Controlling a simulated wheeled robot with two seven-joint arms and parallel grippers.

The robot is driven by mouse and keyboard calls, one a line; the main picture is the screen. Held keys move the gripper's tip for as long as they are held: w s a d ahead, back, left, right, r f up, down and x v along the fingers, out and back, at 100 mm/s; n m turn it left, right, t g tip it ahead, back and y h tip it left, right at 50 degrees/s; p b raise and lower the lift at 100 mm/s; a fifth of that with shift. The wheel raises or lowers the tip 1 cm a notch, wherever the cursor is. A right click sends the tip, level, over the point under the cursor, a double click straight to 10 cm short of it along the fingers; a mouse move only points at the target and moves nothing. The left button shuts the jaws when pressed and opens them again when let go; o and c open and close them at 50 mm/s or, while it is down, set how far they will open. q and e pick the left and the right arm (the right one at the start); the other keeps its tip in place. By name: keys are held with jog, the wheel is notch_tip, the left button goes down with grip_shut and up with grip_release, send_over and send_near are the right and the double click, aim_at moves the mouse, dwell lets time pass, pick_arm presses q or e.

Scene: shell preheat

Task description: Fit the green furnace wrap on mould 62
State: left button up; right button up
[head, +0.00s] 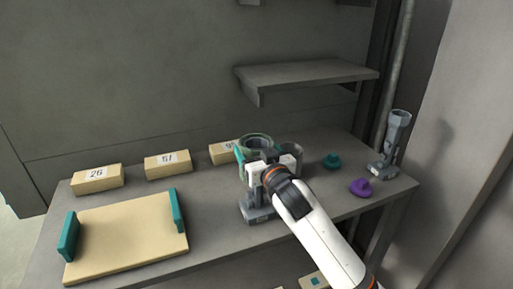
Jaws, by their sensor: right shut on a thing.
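A green ring-shaped wrap (257,138) with a teal upright piece (240,154) is at the middle of the bench. My right gripper (268,160) is at its near side, shut on what looks like the wrap; the gripper hides the contact. A grey stand base (257,206) shows just below the gripper, with a grey round cup (291,149) behind the gripper's right side. Whether the ring is around a mould or above it, I cannot tell. Another grey mould (397,125) with a flared top stands at the far right. I cannot read 62 on either. My left gripper is out of view.
Tan blocks labelled 26 (97,182) and 61 (168,164) and a partly hidden one (222,153) line the back. A tan board (125,240) with teal end pieces lies front left. Teal (332,162) and purple (361,187) knobbed pieces lie right. A shelf (305,74) overhangs the back.

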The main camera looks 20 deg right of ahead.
aim_at(259, 189)
jog(key=shift+f+b, duration=3.25)
jog(key=shift+f, duration=2.15)
jog(key=shift+p, duration=0.3)
jog(key=o, duration=1)
jog(key=shift+s, duration=0.15)
jog(key=s+d+b, duration=0.1)
jog(key=s, duration=1)
jog(key=shift+s, duration=0.4)
